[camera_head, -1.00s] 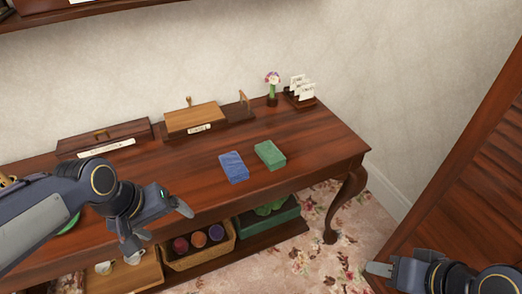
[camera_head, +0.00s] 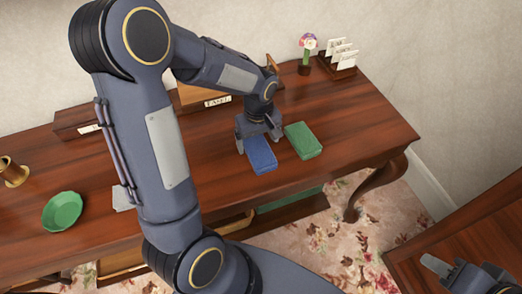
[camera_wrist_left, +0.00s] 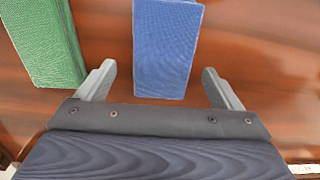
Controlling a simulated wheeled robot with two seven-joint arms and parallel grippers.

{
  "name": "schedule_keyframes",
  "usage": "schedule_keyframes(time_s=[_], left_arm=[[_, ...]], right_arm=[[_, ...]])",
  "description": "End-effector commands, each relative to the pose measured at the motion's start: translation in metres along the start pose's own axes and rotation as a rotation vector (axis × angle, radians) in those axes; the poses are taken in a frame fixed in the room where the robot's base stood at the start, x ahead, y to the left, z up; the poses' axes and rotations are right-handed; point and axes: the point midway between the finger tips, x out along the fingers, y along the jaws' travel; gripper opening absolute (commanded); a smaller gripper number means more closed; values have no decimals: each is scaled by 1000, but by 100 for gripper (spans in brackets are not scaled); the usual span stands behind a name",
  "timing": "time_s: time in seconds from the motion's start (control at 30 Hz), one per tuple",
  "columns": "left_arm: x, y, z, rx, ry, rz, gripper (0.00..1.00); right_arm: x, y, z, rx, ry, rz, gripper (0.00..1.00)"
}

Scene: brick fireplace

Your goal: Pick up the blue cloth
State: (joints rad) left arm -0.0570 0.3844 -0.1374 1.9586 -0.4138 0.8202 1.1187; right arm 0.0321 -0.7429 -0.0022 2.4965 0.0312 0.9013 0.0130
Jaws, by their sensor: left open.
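The blue cloth (camera_head: 261,155) is a folded rectangular block lying on the dark wooden table. It also shows in the left wrist view (camera_wrist_left: 166,48), at the top centre, in line with the gap between my fingers. My left gripper (camera_head: 257,144) is open over the far end of the cloth, with one finger on each side of it. In the wrist view the left gripper (camera_wrist_left: 157,84) looks wider than the cloth, and no finger visibly presses on it. My right gripper (camera_head: 437,266) is at the lower right, away from the table, and only partly seen.
A green folded cloth (camera_head: 303,140) lies just right of the blue one, close to one finger. A green bowl (camera_head: 62,211) and a brass object (camera_head: 13,171) stand at the left. A flower vase (camera_head: 306,55) and a letter holder (camera_head: 339,59) stand at the back right.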

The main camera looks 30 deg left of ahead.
Motion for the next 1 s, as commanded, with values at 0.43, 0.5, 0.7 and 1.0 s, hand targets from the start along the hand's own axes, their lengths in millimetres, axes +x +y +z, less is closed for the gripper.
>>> schedule_keyframes(time_s=[0.43, 0.5, 0.7, 1.0], left_arm=[[34, -1, 0, 0, -1, 1, 87], [34, -1, 0, 0, -1, 0, 86], [34, -1, 0, 0, -1, 0, 60], [34, -1, 0, 1, -1, 1, 39]], right_arm=[[0, 0, 0, 0, 0, 0, 36], [0, 0, 0, 0, 0, 0, 36], [0, 0, 0, 0, 0, 0, 36], [0, 0, 0, 0, 0, 0, 36]])
